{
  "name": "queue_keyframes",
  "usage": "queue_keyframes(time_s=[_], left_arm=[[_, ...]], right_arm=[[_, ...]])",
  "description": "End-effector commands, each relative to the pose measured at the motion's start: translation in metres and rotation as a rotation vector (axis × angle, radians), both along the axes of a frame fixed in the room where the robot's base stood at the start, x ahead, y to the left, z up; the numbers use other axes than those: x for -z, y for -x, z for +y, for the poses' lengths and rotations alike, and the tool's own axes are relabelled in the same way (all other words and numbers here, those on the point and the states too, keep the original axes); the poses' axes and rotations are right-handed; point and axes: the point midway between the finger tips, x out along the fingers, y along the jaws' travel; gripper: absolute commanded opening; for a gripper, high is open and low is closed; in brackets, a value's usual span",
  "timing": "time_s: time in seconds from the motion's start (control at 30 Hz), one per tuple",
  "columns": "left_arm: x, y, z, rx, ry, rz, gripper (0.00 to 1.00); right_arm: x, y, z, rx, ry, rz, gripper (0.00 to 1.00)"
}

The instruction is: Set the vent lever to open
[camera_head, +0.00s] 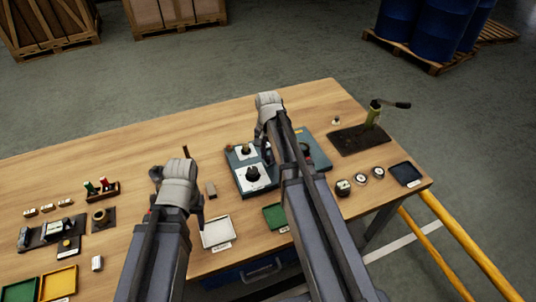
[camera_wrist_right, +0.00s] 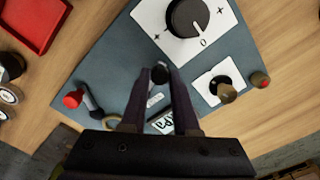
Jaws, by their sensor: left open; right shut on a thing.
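A blue-grey control panel (camera_head: 238,182) lies on the wooden table. In the right wrist view the panel (camera_wrist_right: 135,55) fills the middle. I cannot read which lever is the vent lever; the labels by the fingers are partly hidden. In the head view my right gripper (camera_head: 265,145) reaches down onto the panel, its tips partly hidden by my arm. My left gripper (camera_head: 199,208) is open, over the table left of the panel.
A black rotary knob (camera_wrist_right: 187,16) and a brass knob (camera_wrist_right: 227,93) stand on the panel near my right fingers. Small trays, including a white one (camera_head: 217,232), lie in front.

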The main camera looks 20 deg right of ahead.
Motion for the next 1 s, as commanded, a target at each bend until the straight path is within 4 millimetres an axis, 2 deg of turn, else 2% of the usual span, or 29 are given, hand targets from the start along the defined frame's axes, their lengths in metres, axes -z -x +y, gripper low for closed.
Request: queue_keyframes(time_s=[0.53, 1.0], left_arm=[[0.000, 0.000, 0.000, 0.000, 0.000, 0.000, 0.50], [0.000, 0.000, 0.000, 0.000, 0.000, 0.000, 0.50]], right_arm=[[0.000, 0.004, -0.001, -0.053, 0.000, 0.000, 0.00], [0.000, 0.022, -0.013, -0.436, 0.000, 0.000, 0.00]])
